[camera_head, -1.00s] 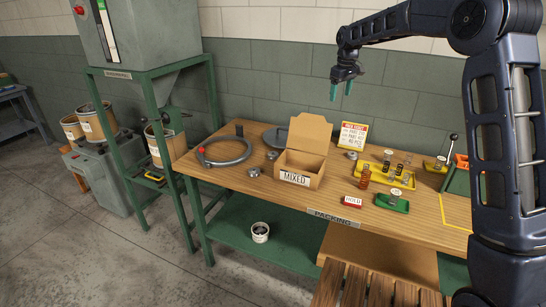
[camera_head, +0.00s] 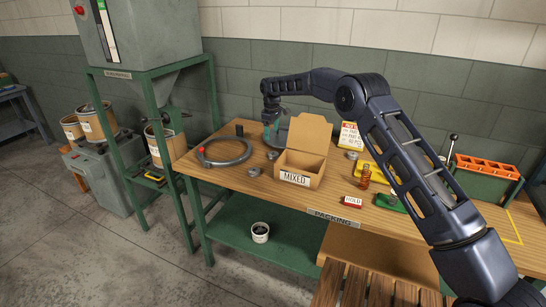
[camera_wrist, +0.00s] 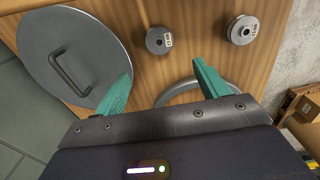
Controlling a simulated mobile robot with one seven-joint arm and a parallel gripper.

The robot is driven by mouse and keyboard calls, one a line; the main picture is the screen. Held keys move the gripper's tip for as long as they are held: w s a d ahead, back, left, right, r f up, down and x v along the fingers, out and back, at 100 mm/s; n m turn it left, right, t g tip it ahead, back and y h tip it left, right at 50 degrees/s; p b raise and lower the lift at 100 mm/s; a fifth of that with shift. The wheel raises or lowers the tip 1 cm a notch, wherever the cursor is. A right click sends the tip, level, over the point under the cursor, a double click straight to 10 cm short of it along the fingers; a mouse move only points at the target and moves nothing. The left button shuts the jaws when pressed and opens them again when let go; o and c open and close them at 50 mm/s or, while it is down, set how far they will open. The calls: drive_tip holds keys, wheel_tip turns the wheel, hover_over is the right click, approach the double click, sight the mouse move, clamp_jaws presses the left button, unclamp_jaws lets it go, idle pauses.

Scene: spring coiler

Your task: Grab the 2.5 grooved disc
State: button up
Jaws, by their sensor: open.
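Two small grey grooved discs with small labels lie on the wooden table in the wrist view, one near top centre (camera_wrist: 156,40) and one at upper right (camera_wrist: 243,29). The label figures are too small to read, so I cannot tell which is the 2.5. In the head view, similar discs lie left of the box (camera_head: 272,155) (camera_head: 253,172) and another lies right of it (camera_head: 352,155). My gripper (camera_wrist: 163,82) is open and empty above the table. In the head view my gripper (camera_head: 274,129) is over the back of the table, by the large lid.
A round grey lid with a handle (camera_wrist: 75,60) is left of my fingers. A large ring (camera_head: 201,157) lies at the table's left. The open MIXED box (camera_head: 296,178) stands right of the discs. A HOLD block (camera_head: 352,201) and an orange spring (camera_head: 365,177) are farther right.

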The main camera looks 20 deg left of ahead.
hover_over(273, 153)
drive_tip(key=f, duration=0.5)
drive_tip(key=shift+a+f, duration=0.3)
drive_tip(key=shift+d+f, duration=0.15)
drive_tip(key=shift+f, duration=1.2)
drive_tip(key=shift+d+f, duration=0.15)
drive_tip(key=shift+f, duration=1.15)
drive_tip(key=c, duration=1)
drive_tip(key=shift+c, duration=1.2)
drive_tip(key=shift+r, duration=0.15)
